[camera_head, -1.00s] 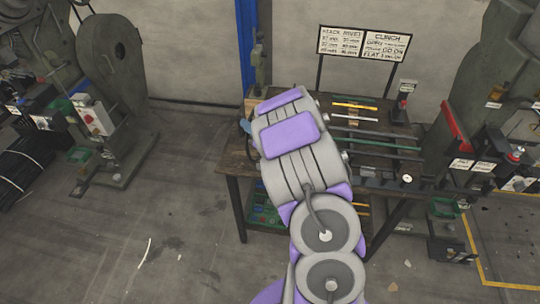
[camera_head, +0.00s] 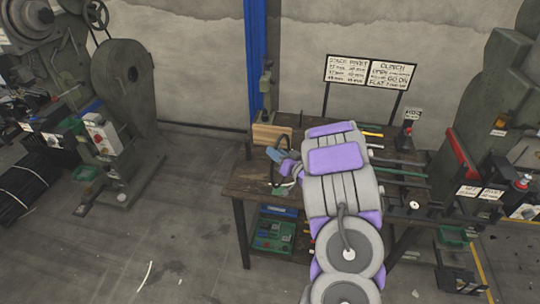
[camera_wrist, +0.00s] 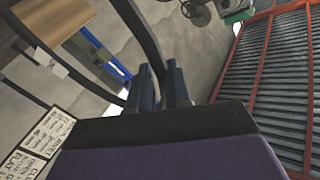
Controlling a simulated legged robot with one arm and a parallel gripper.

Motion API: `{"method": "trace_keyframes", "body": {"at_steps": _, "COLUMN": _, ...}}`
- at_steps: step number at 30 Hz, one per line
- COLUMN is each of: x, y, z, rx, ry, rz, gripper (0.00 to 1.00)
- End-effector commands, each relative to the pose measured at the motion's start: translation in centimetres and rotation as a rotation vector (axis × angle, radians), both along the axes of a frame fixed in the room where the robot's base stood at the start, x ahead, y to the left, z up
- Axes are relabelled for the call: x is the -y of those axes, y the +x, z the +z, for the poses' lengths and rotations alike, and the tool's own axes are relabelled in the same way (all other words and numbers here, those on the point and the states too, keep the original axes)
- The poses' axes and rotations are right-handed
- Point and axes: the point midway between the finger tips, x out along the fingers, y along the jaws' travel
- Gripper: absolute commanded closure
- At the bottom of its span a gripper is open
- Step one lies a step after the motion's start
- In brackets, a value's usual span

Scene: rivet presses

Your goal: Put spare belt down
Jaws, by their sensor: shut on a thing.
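My gripper (camera_head: 283,160) is over the left part of the workbench (camera_head: 245,183). It is shut on the spare belt, a thin black loop (camera_head: 272,172). Part of the loop hangs at the left of the fingers, close to the benchtop; I cannot tell if it touches. In the wrist view the two dark blue fingers (camera_wrist: 161,88) are close together, and the black belt (camera_wrist: 140,32) curves up and away from them. My arm hides much of the middle of the bench.
A wooden block (camera_head: 271,135) stands at the bench's back left. Coloured rods (camera_head: 405,172) lie on the right part. Two sign boards (camera_head: 368,72) rise behind. Green machines stand on both sides. The bench's front left corner is bare. Bins (camera_head: 273,236) sit on the lower shelf.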

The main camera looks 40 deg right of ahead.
Motion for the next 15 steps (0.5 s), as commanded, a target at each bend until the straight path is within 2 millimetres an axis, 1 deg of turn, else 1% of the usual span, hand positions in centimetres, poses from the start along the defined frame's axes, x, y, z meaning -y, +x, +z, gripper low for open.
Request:
{"method": "trace_keyframes", "body": {"at_steps": 1, "x": 0.3, "y": 1.4, "z": -0.2, "rx": 0.005, "ry": -0.004, "rz": 0.002, "gripper": 1.00}}
{"method": "trace_keyframes", "body": {"at_steps": 3, "x": 0.8, "y": 2.7, "z": -0.4, "rx": 0.004, "ry": -0.001, "rz": 0.002, "gripper": 1.00}}
{"method": "trace_keyframes", "body": {"at_steps": 6, "x": 1.4, "y": 4.2, "z": -0.6, "rx": 0.003, "ry": 0.002, "rz": 0.001, "gripper": 1.00}}
{"method": "trace_keyframes", "body": {"at_steps": 14, "x": 1.8, "y": 5.7, "z": -0.7, "rx": 0.002, "ry": 0.003, "rz": -0.001, "gripper": 1.00}}
{"method": "trace_keyframes", "body": {"at_steps": 15, "x": 1.8, "y": 5.9, "z": -0.9, "rx": 0.001, "ry": 0.003, "rz": -0.002, "gripper": 1.00}}
